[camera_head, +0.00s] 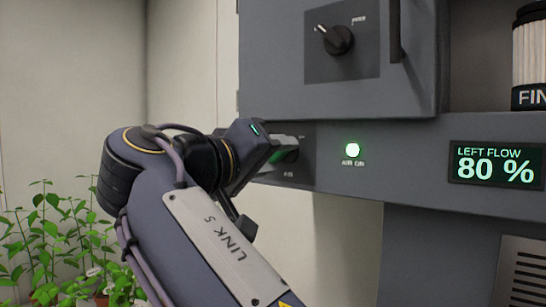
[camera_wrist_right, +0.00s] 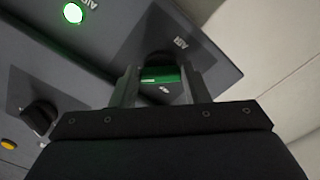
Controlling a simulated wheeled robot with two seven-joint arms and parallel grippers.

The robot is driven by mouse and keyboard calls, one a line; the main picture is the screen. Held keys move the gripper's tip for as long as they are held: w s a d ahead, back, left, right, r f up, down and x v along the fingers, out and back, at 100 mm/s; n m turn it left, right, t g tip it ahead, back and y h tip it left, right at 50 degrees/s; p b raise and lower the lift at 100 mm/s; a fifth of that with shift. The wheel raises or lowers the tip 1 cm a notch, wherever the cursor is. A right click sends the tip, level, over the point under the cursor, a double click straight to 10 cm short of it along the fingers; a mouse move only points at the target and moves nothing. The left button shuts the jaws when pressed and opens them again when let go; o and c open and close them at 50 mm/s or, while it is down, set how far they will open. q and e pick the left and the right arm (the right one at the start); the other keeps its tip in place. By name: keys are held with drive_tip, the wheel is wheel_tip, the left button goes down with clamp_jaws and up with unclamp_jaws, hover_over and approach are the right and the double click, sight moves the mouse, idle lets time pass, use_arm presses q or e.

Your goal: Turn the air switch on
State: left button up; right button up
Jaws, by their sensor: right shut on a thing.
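The air switch is a dark knob (camera_head: 292,155) on a dark square plate on the front of the grey cabinet. In the wrist view the knob (camera_wrist_right: 158,62) sits between my fingers, beside an "AIR" label. My right gripper (camera_head: 280,150) is shut on the knob; its fingers also show in the wrist view (camera_wrist_right: 157,85) and hide part of it. The round lamp (camera_head: 352,149) beside the switch glows green above the words "AIR ON"; it also glows in the wrist view (camera_wrist_right: 72,13). My left gripper is not in view.
Another dark knob (camera_head: 335,40) and a vertical handle (camera_head: 395,30) are above the switch. A display (camera_head: 497,165) reads "LEFT FLOW 80 %". A jar (camera_head: 530,60) stands on the right shelf. Green plants (camera_head: 50,240) stand at lower left. The wrist view shows another knob (camera_wrist_right: 40,116) and a yellow lamp (camera_wrist_right: 9,144).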

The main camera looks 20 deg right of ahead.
drive_tip(key=o, duration=1)
drive_tip(key=shift+s+a, duration=0.1)
drive_tip(key=v, duration=0.7)
drive_tip(key=shift+s+a, duration=0.2)
drive_tip(key=shift+a, duration=0.1)
